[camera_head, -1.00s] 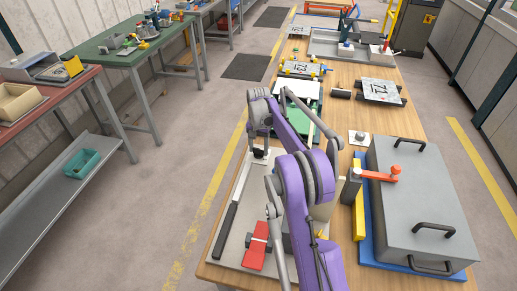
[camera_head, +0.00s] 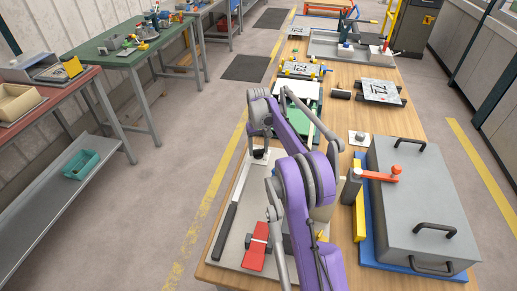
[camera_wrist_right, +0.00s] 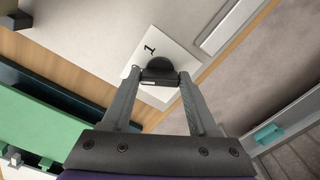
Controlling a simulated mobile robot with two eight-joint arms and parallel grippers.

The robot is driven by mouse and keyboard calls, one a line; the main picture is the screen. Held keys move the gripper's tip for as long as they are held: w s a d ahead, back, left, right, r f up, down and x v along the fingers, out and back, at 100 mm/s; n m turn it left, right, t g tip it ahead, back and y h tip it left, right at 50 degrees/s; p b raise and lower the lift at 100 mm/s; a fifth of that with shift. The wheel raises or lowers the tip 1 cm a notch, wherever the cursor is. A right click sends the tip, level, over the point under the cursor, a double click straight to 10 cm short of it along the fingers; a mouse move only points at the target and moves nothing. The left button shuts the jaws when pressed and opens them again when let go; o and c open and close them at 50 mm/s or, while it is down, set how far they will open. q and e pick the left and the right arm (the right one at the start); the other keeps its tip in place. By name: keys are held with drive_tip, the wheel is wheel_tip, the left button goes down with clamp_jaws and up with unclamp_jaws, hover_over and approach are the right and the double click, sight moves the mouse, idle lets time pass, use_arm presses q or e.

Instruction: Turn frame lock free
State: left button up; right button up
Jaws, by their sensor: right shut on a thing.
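A black knob (camera_wrist_right: 159,68) stands on a small white plate marked 1 (camera_wrist_right: 150,50), at the back left corner of a pale work board. My right gripper (camera_wrist_right: 158,78) has its two fingers on either side of the knob and is shut on it, seen from above in the wrist view. In the head view the right gripper (camera_head: 258,152) is at the same corner, and the knob is mostly hidden there. My left gripper is not in view.
A grey box (camera_head: 425,205) with black handles and a red lever (camera_head: 378,174) stands at right.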

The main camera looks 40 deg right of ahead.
sight(259, 149)
idle(0.4)
drive_tip(key=o, duration=1.4)
wheel_tip(259, 149, up, 11)
drive_tip(key=shift+f+p, duration=0.1)
drive_tip(key=shift+p, duration=0.25)
